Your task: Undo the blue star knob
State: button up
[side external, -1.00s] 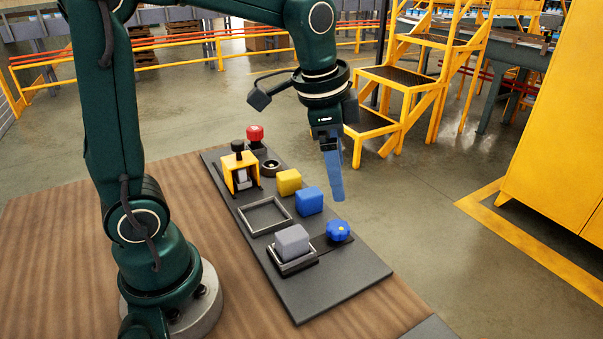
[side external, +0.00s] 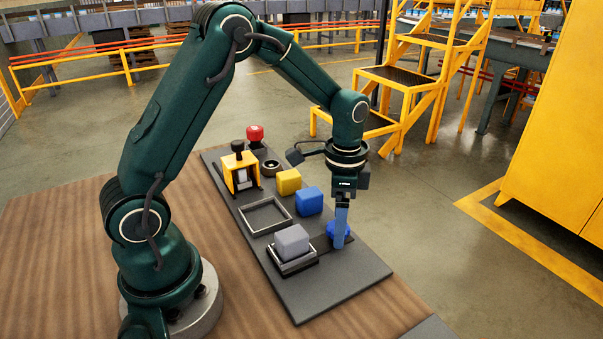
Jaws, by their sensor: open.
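The blue star knob (side external: 332,229) sits at the right edge of the dark board, beside the framed holder with the grey block. My gripper (side external: 340,243) points straight down at the knob, its light blue fingers covering much of it from this side. The fingers are seen edge-on, so the gap between them is hidden. The fingertips are low, at about the knob's height in the picture. I cannot tell whether they are around the knob or touching it.
A grey block (side external: 292,241) sits in a framed holder (side external: 297,267) left of the knob. A blue block (side external: 309,201), a yellow block (side external: 289,181), an empty square frame (side external: 250,220), a yellow bracket (side external: 231,173) and a red knob (side external: 255,133) stand farther back. The board's near end (side external: 330,295) is clear.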

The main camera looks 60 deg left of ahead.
grip_shut()
jog(key=shift+n, duration=0.4)
jog(key=n, duration=1.2)
jog(key=shift+f+n, duration=0.1)
jog(key=shift+n, duration=0.3)
jog(key=n, duration=1.3)
jog(key=shift+s, duration=0.1)
jog(key=shift+a, duration=0.1)
